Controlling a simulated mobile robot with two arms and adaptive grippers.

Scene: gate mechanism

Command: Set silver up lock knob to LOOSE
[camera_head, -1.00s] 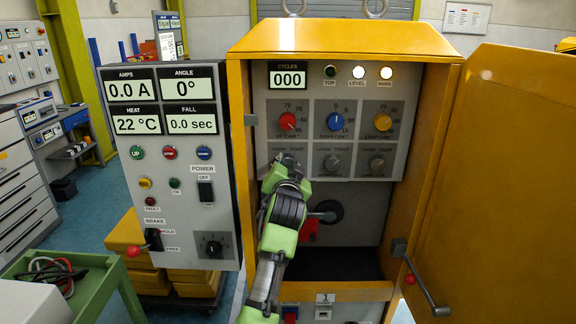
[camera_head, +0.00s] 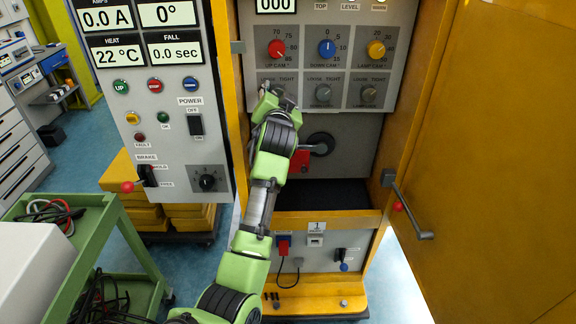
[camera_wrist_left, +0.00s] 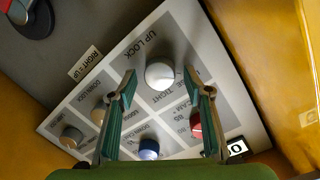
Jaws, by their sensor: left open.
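The silver up lock knob (camera_wrist_left: 160,75) shows in the left wrist view, under the UP LOCK label and between my left fingertips. My left gripper (camera_wrist_left: 161,86) is open, its two fingers on either side of the knob. I cannot tell whether they touch it. In the head view my left gripper (camera_head: 272,97) is at the lower left panel square. It mostly hides the up lock knob, so the knob's setting cannot be read; the LOOSE and TIGHT words show above it. My right gripper is not in view.
Red (camera_head: 277,49), blue (camera_head: 327,48) and yellow (camera_head: 376,49) cam knobs are above. The yellow cabinet door (camera_head: 490,150) stands open at right. A green cart (camera_head: 95,255) is at lower left.

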